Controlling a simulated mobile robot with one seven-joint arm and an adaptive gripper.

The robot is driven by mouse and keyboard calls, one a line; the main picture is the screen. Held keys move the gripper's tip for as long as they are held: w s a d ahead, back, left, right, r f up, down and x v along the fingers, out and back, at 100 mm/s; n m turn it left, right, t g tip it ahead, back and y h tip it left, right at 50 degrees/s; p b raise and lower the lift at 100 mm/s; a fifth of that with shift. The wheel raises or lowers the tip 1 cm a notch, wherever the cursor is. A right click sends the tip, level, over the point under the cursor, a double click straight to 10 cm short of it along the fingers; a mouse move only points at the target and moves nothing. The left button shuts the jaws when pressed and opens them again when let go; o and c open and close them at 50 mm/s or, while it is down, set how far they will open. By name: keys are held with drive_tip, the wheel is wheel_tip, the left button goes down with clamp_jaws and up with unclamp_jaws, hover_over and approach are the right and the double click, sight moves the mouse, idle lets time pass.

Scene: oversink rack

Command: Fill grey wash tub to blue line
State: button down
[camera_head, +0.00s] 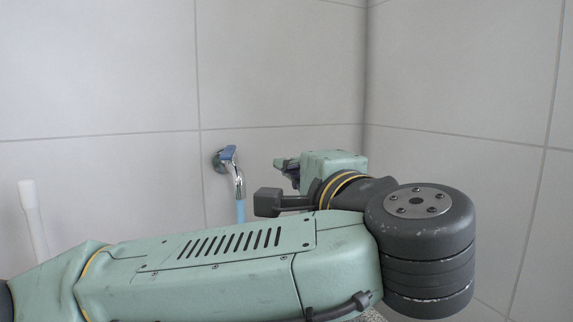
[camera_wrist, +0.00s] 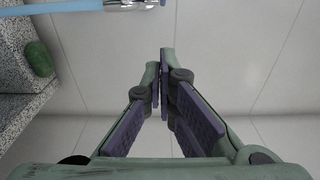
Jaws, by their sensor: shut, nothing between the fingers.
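A chrome wall tap (camera_head: 238,181) with a blue lever (camera_head: 228,154) is on the back wall in the head view. A light blue column (camera_head: 240,211) hangs straight down from its spout and looks like running water; my arm hides its lower end. In the wrist view the tap's spout (camera_wrist: 130,4) and the blue column (camera_wrist: 60,7) show at the top edge. My gripper (camera_head: 286,164) is right of the tap, apart from it. In the wrist view its purple-padded fingers (camera_wrist: 163,62) are shut and empty. I cannot see the grey wash tub or its blue line.
A speckled grey ledge (camera_wrist: 18,120) with a dark green rounded object (camera_wrist: 39,59) is at the left of the wrist view. A white upright tube (camera_head: 33,220) stands at the left in the head view. Tiled walls meet in a corner behind my gripper.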

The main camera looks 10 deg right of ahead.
sight(229, 152)
drive_tip(key=w+a+p, duration=0.3)
drive_tip(key=w+a, duration=0.3)
drive_tip(key=w, duration=0.2)
drive_tip(key=shift+w, duration=0.1)
drive_tip(key=shift+s+a+b, duration=0.2)
drive_tip(key=shift+a+b, duration=0.1)
drive_tip(key=shift+a, duration=0.25)
drive_tip(key=shift+d, duration=0.1)
